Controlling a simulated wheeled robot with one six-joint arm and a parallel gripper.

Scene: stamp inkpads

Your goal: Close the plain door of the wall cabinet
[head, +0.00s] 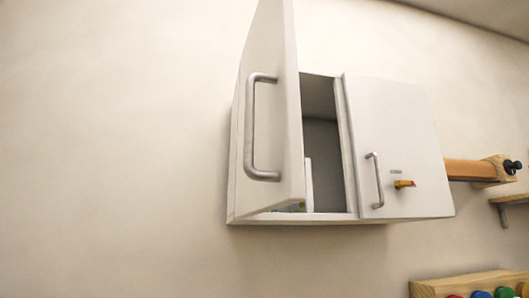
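The white wall cabinet (300,217) hangs on the wall in the middle of the head view. Its left door, the plain door (280,120), stands wide open, swung out toward me, with a metal bar handle (250,130) on its face. The right door (400,140) is shut. It has a metal bar handle (375,180), a small grey plate and an orange-yellow piece (404,184). Between the doors I see part of the dark interior. The open door hides the cabinet's left part. My gripper is not in view.
A wooden bar with a black knob (513,167) sticks out right of the cabinet. A small wooden shelf (510,199) is at the right edge. Below it is a wooden rack (440,286) with several coloured round pieces. The wall left of the cabinet is bare.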

